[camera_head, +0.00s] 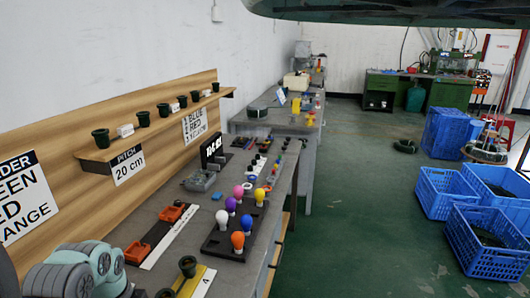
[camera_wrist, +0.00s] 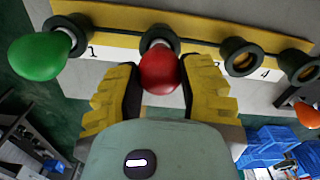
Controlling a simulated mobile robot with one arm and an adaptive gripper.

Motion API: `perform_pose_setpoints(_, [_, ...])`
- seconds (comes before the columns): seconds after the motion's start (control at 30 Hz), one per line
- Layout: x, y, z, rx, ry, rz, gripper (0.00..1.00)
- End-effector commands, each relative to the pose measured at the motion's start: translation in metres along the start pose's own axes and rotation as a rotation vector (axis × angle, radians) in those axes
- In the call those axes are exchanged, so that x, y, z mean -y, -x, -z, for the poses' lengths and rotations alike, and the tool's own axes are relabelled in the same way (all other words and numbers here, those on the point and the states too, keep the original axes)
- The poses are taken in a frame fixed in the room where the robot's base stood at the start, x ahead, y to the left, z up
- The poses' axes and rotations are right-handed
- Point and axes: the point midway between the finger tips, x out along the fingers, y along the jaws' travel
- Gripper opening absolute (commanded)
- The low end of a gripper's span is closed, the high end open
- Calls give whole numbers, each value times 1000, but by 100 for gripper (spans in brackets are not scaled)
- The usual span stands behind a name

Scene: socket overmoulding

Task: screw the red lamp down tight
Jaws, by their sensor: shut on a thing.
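The red lamp (camera_wrist: 159,72) is in the middle of the wrist view, between the two yellow-and-black fingers of my gripper (camera_wrist: 158,84). My gripper is shut on its bulb. The lamp's neck sits at the second dark socket (camera_wrist: 160,36) on a yellow strip (camera_wrist: 205,48). The fingers and bulb hide part of the strip's numbers, and I cannot tell how deep the thread is in. My gripper is not visible in the head view.
A green lamp (camera_wrist: 40,56) stands in socket 1. The sockets to the right (camera_wrist: 242,58) and (camera_wrist: 300,68) are empty. An orange lamp (camera_wrist: 306,114) is at the right edge. In the head view, a black rack (camera_head: 212,243) of coloured lamps stands on the bench.

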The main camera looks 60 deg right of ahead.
Motion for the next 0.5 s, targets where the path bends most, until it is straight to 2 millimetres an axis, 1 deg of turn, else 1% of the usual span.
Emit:
perform_pose_setpoints(0.1, [0,-3,0,3,-168,0,13])
perform_pose_setpoints(0.23, [0,-2,1,1,-305,0,13])
perform_pose_setpoints(0.3, [0,-2,0,1,-332,0,13])
perform_pose_setpoints(0.5, [0,-1,1,0,-334,0,13])
